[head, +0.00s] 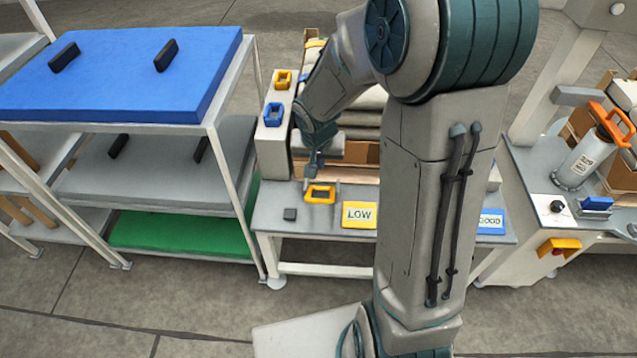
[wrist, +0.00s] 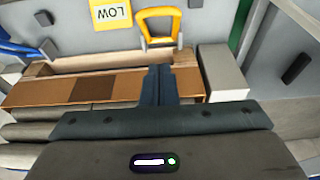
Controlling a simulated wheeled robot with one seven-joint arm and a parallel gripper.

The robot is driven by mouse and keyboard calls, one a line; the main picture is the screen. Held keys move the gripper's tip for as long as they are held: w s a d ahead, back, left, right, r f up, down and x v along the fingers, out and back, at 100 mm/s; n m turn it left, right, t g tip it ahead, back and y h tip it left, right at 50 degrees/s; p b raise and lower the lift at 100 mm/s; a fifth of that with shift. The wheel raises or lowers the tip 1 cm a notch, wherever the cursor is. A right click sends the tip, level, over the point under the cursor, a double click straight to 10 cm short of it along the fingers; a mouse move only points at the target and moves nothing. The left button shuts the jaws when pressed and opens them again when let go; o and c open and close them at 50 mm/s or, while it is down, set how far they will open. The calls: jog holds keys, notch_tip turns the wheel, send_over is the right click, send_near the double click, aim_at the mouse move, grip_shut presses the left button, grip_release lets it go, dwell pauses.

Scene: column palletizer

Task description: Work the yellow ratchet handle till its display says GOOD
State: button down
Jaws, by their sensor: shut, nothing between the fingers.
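The yellow ratchet handle (head: 320,194) is a small square loop on the grey bench, left of a yellow display that reads LOW (head: 360,215). In the wrist view the yellow handle (wrist: 160,24) stands ahead of my fingers, with the LOW display (wrist: 110,13) beside it. My gripper (head: 316,172) is above and just behind the handle in the head view. In the wrist view my gripper's fingers (wrist: 159,72) are together with nothing between them. They appear apart from the handle.
A blue GOOD display (head: 490,221) sits right, partly behind my arm. A small dark block (head: 290,214) lies left of the handle. A grey box (head: 271,150) carries yellow and blue handles. A stacked pallet stands behind the bench, a shelf rack (head: 150,122) left.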

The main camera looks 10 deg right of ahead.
jog(key=b+x, duration=0.1)
jog(key=x, duration=0.3)
jog(key=s+b+x, duration=0.1)
jog(key=x, duration=0.3)
jog(key=s+b+x, duration=0.1)
jog(key=x, duration=0.3)
jog(key=shift+a+f, duration=0.35)
jog(key=shift+f, duration=0.05)
jog(key=shift+s+f+b, duration=0.2)
jog(key=shift+f+b, duration=0.1)
jog(key=shift+b, duration=0.05)
jog(key=shift+a+f, duration=0.1)
